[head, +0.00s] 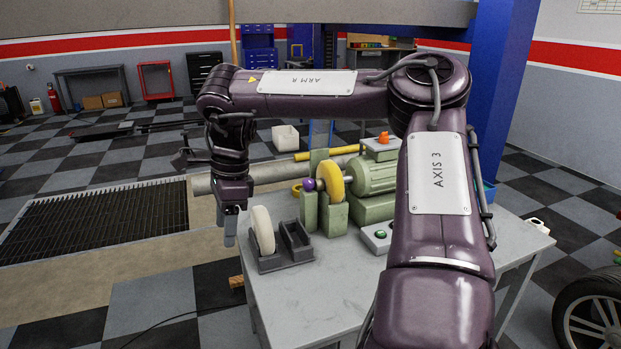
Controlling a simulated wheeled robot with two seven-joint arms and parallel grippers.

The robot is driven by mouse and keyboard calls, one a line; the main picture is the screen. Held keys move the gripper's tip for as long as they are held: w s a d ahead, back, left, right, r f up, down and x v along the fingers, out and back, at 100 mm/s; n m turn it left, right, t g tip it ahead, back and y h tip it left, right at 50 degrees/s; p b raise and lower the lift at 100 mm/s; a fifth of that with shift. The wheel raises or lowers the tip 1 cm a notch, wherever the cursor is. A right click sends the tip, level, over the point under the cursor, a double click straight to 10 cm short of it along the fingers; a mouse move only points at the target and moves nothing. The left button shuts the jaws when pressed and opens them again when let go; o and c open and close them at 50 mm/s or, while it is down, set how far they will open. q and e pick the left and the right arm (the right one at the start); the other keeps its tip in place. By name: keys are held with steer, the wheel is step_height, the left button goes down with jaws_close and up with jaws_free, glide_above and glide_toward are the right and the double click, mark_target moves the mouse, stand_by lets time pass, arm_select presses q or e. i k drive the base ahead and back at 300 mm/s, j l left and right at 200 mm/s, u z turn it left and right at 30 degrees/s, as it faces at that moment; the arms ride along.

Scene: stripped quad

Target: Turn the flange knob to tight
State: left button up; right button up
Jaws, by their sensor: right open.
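A green bench machine (371,178) stands on the grey table (300,298), with a yellow wheel (330,179) on its left side. A small purple ball-shaped knob (309,184) sits at the wheel's left, by the green uprights; I take it as the flange knob. Its setting cannot be read. A white wheel (263,230) stands upright in a dark rack (296,243). My right gripper (228,228) is open and points down, left of the white wheel and well left of the knob. It looks empty. My left gripper is out of view.
A grey box with a green button (379,235) sits at the machine's front, partly behind my right arm. A large grey pipe (270,172) runs behind the table. A floor grate (95,222) lies at the left. The table's front is bare.

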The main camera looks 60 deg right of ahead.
mark_target(308, 184)
steer(key=l, duration=1.05)
steer(key=i+l, duration=0.1)
steer(key=l, duration=1)
